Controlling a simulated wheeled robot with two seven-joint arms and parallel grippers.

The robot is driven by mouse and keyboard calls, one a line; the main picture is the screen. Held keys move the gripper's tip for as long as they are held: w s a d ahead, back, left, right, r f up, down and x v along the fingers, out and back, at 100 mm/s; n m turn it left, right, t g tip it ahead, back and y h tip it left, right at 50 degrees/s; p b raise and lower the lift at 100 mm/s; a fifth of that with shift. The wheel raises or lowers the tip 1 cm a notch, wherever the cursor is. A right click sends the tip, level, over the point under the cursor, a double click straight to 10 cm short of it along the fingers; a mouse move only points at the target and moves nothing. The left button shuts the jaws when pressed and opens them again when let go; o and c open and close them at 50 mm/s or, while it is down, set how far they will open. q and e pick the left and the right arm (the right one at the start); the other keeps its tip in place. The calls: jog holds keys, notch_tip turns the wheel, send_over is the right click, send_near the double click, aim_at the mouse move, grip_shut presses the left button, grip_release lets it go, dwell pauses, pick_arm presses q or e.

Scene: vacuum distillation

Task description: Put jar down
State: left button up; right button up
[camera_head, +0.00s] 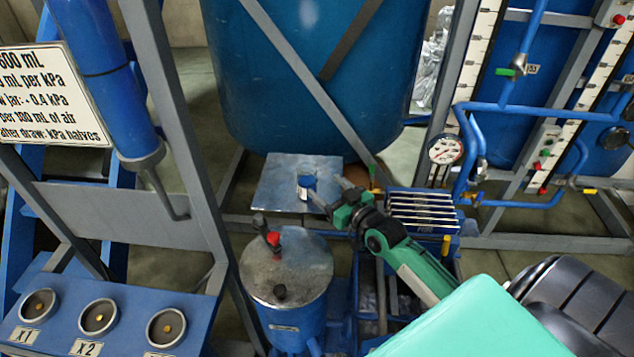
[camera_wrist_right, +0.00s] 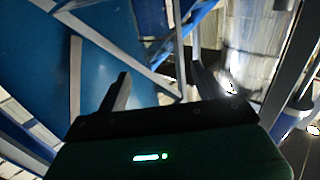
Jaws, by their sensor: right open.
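A small blue thing with a white patch, which looks like the jar (camera_head: 307,181), is on the square metal plate (camera_head: 276,188) in the head view. It is too small to make out clearly. My right gripper (camera_head: 326,193) reaches in from the lower right, with its fingertips close beside the jar at the plate's right part. I cannot tell whether they touch it. In the right wrist view my right gripper (camera_wrist_right: 160,88) has its two dark fingers spread wide, and no jar is clear between them. My left gripper is not in view.
A blue pot with a metal lid and red-handled valve (camera_head: 273,240) stands in front of the plate. A ribbed blue box (camera_head: 422,211) and a pressure gauge (camera_head: 446,150) are to the right. A large blue tank (camera_head: 310,80) and grey diagonal struts (camera_head: 290,70) stand behind.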

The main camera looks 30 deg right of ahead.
jog(key=s, duration=0.3)
jog(key=shift+d, duration=0.2)
jog(key=shift+o, duration=0.4)
jog(key=shift+s+b, duration=0.15)
jog(key=shift+b, duration=0.15)
jog(key=m+p, duration=0.8)
jog(key=m, duration=2.8)
send_near(302, 167)
jog(key=w, duration=0.3)
jog(key=shift+w+a+r, duration=0.1)
jog(key=shift+a+r, duration=0.15)
jog(key=shift+w+a+f, duration=0.1)
jog(key=shift+w+a, duration=0.05)
jog(key=shift+w, duration=0.9)
jog(key=shift+w+a+f, duration=0.1)
jog(key=shift+w+a, duration=0.05)
jog(key=shift+w, duration=0.9)
jog(key=shift+w+a+f, duration=0.1)
jog(key=shift+w+a, duration=0.05)
jog(key=shift+w, duration=0.9)
